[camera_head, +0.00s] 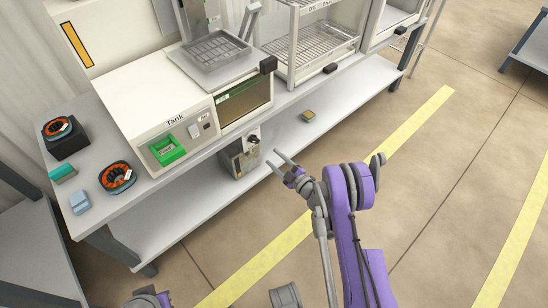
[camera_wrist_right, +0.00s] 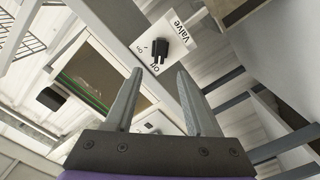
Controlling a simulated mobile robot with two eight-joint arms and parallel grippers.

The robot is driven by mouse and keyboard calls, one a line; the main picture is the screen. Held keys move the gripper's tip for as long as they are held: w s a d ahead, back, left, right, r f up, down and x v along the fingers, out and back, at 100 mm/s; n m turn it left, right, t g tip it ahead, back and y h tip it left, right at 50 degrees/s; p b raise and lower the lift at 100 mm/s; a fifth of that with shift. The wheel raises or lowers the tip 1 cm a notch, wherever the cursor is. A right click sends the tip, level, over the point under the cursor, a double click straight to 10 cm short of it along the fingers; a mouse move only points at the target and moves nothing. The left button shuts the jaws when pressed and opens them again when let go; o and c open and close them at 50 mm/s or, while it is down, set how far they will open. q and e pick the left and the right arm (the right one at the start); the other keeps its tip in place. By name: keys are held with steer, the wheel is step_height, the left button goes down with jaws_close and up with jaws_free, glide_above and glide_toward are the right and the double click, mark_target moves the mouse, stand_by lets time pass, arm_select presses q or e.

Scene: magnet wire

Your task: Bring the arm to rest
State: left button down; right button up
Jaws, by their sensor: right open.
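My right arm is purple and reaches up from the bottom of the head view. Its gripper (camera_head: 277,164) is open and empty, in front of the bench's lower part, near a valve box (camera_head: 241,158). In the right wrist view, the two grey fingers of the right gripper (camera_wrist_right: 158,95) stand apart with nothing between them. A white plate marked "Valve" with a black knob (camera_wrist_right: 155,45) is beyond the fingertips. The knob points toward "Off". A small purple and grey part of mine shows at the bottom left of the head view; my left gripper cannot be seen.
A bench (camera_head: 92,210) carries a white tank unit (camera_head: 140,110) with a green-framed opening, a wire basket (camera_head: 212,48) and two dark rings with orange windings (camera_head: 117,178). A small yellowish block (camera_head: 308,116) lies on the lower shelf. The floor (camera_head: 440,170) to the right is clear.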

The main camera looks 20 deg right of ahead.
step_height(320, 180, up, 12)
steer(key=w+d+m+h, duration=0.2)
steer(key=d+m+h, duration=0.1)
steer(key=m+h, duration=0.25)
steer(key=s+r+m+g+h, duration=0.3)
steer(key=s+r+m+h, duration=0.15)
steer(key=s+r, duration=0.25)
steer(key=s+a+f+m+g+y, duration=0.1)
steer(key=s+a+g, duration=0.2)
steer(key=s, duration=0.8)
steer(key=s+a+f+m+g+y, duration=0.15)
steer(key=s+a+g, duration=0.25)
steer(key=s, duration=0.6)
steer(key=s+a+f+m+g+y, duration=0.1)
steer(key=s+a+g+y, duration=0.15)
steer(key=s, duration=0.85)
arm_select(q)
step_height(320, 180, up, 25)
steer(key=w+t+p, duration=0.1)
steer(key=p, duration=2.1)
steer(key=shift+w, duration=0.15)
arm_select(e)
step_height(320, 180, up, 25)
steer(key=w+h, duration=0.1)
steer(key=w, duration=0.1)
steer(key=shift+t, duration=0.45)
